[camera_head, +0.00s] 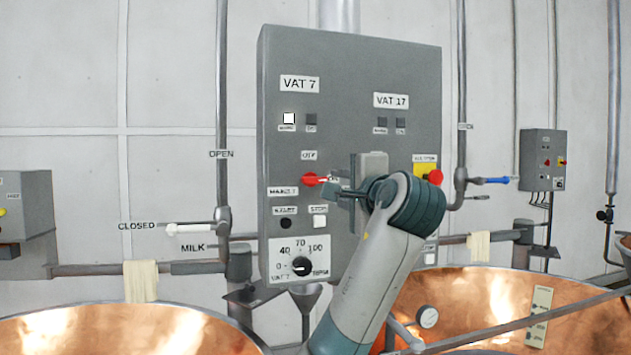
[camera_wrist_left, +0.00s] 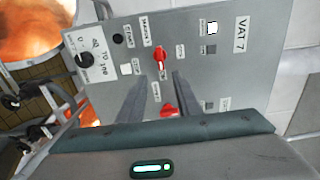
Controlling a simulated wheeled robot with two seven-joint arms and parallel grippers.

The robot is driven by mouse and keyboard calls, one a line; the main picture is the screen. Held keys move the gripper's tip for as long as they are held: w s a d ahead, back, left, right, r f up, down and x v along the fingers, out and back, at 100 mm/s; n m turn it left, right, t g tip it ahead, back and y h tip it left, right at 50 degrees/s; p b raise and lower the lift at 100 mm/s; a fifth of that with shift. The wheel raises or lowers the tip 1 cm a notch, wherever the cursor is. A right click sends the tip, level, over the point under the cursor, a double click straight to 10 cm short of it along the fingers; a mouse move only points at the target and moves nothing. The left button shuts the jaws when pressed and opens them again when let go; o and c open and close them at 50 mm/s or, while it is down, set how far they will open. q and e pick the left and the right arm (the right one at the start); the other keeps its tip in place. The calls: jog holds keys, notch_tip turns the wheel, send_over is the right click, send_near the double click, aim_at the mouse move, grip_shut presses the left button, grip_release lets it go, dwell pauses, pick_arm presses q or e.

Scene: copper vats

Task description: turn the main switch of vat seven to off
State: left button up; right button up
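The grey panel (camera_head: 350,70) has a VAT 7 label (camera_head: 299,84) at upper left. Below it, the red main switch (camera_head: 309,179) has its handle lying sideways, toward the right; an OFF label (camera_head: 308,155) is above it. In the left wrist view the red switch (camera_wrist_left: 162,54) lies just beyond the fingertips. My left gripper (camera_head: 333,190) is at the panel, right beside the switch, with its fingers apart and nothing between them in its grip; the open fingers also show in the wrist view (camera_wrist_left: 160,78). My right gripper is not in view.
A second red knob (camera_wrist_left: 168,110) shows between the finger bases in the wrist view. A red button on a yellow plate (camera_head: 433,176) is right of my arm. A black dial (camera_head: 300,266) sits below. Copper vats (camera_head: 120,330) stand in front. A white-handled valve (camera_head: 190,229) is left.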

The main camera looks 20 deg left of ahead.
aim_at(314, 181)
pick_arm(q)
jog(key=p+x, duration=0.8)
jog(key=x, duration=0.7)
jog(key=shift+w+a+r, duration=0.1)
jog(key=shift+w+a, duration=0.15)
jog(key=shift+w+a+p, duration=0.35)
jog(key=shift+w+p, duration=0.1)
jog(key=shift+w, duration=0.1)
grip_shut()
